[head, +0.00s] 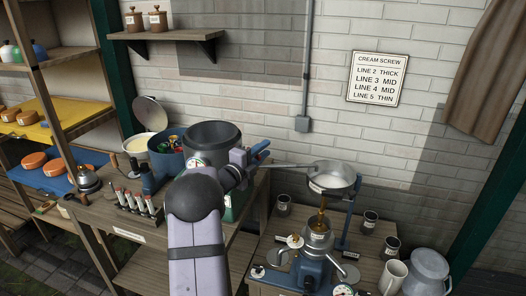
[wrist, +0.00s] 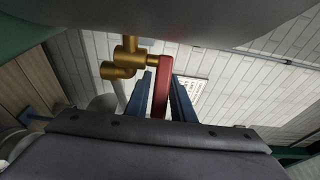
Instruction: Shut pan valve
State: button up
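A brass valve (wrist: 124,60) with a red lever (wrist: 161,88) shows in the wrist view, under a large grey rounded body. My gripper (wrist: 162,85) has its two blue fingers on either side of the red lever. The lever lies nearer the right finger, and a narrow gap shows on its left. In the head view my gripper (head: 262,149) is just right of a big dark vat (head: 212,133), and I cannot make out the valve lever there. A spout-like bar (head: 290,166) runs right from beside my gripper to a metal pan (head: 344,188) holding white liquid.
Below the pan stands a blue-based machine (head: 311,268) with a brass part on top. Dark cups (head: 369,221), a white mug (head: 392,276) and a grey can (head: 428,268) stand to its right. A rack of tubes (head: 137,203) and a blue tub (head: 167,152) are at left.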

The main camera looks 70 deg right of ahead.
jog(key=b+v, duration=0.2)
jog(key=v, duration=0.5)
jog(key=shift+b, duration=0.35)
jog(key=shift+o, duration=0.8)
jog(key=shift+a+r, duration=0.15)
